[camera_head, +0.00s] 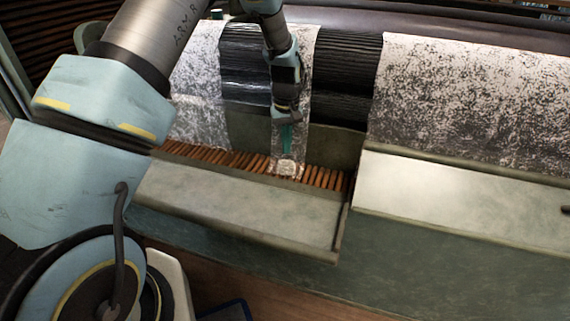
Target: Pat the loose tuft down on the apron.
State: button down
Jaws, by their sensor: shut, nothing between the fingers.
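The loose tuft (287,167) is a small whitish clump on the brown slatted apron (318,177), near its front edge. A strip of speckled white fibre runs down behind it. My gripper (286,150) points down just above or at the tuft, with its teal fingers together and nothing between them. I cannot tell whether the fingertips touch the tuft. My arm hides part of the fibre strip and the left end of the apron.
A pale green ledge (240,207) runs along the front of the apron. A black ribbed roller (345,75) stands behind it. A wide speckled fibre sheet (465,105) lies to the right, above another pale ledge (450,195). The front ledge looks clear.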

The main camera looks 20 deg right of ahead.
notch_tip(320, 180, up, 4)
jog(key=p, duration=0.3)
jog(key=shift+r, duration=0.25)
jog(key=shift+a, duration=0.1)
jog(key=a+r, duration=0.4)
jog(key=a, duration=0.5)
jog(key=a+r, duration=0.5)
jog(key=a, duration=0.4)
jog(key=s+a+r+n+t, duration=0.1)
jog(key=s+a+r, duration=0.1)
jog(key=s+a, duration=0.5)
jog(key=s+a+r+t, duration=0.1)
jog(key=s+a+r, duration=0.2)
jog(key=a, duration=0.8)
notch_tip(320, 180, up, 19)
jog(key=p, duration=1.9)
jog(key=shift+s+a, duration=0.25)
jog(key=shift+s, duration=0.2)
